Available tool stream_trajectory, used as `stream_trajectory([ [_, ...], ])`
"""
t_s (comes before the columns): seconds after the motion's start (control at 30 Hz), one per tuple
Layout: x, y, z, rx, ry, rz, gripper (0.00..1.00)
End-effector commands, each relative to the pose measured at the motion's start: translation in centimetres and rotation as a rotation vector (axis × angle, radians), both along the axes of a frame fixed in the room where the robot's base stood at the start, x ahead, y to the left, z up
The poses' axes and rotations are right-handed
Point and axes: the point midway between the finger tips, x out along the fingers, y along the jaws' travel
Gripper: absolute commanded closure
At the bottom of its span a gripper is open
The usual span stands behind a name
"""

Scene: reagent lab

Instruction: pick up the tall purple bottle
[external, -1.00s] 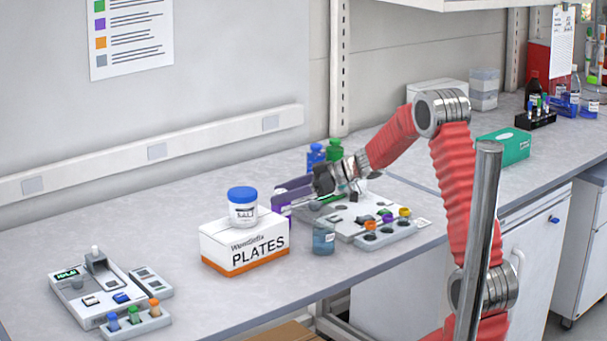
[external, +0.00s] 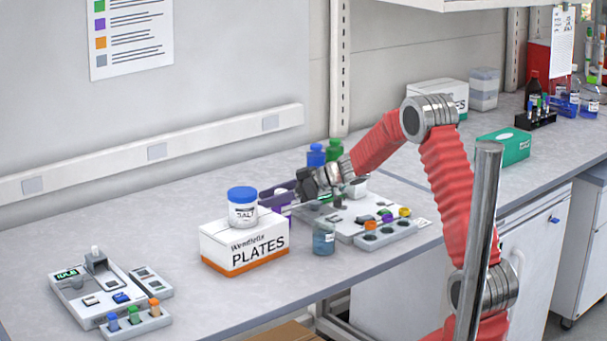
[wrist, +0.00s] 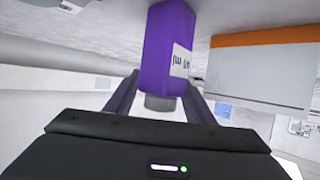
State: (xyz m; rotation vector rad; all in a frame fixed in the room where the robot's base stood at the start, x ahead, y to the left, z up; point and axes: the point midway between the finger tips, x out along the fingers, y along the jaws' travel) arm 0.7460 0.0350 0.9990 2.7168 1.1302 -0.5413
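The tall purple bottle (wrist: 168,45) has a white label and a grey cap (wrist: 160,103). It appears upside down in the wrist view, base towards the top. My gripper (wrist: 162,82) is open, one finger on each side of the bottle's cap end. A gap shows between the left finger and the cap; I cannot tell whether the right finger touches. In the external view my gripper (external: 286,205) reaches left behind the white PLATES box, and only bits of purple show around it.
The PLATES box (external: 243,247) with a blue-lidded salt jar (external: 242,212) stands close to my gripper; the box also shows in the wrist view (wrist: 262,80). A blue-grey bottle (external: 323,238), a device tray (external: 350,228), and blue (external: 316,157) and green (external: 335,152) bottles are nearby.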

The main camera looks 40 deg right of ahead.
Motion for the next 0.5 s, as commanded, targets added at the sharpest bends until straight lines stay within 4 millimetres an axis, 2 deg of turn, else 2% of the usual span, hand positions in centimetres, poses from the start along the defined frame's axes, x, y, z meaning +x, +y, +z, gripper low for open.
stream_trajectory([
  [0.07,-0.01,-0.01,0.0,0.0,0.0,0.0,0.57],
  [0.5,-0.01,0.0,0.0,0.0,0.0,0.0,0.88],
])
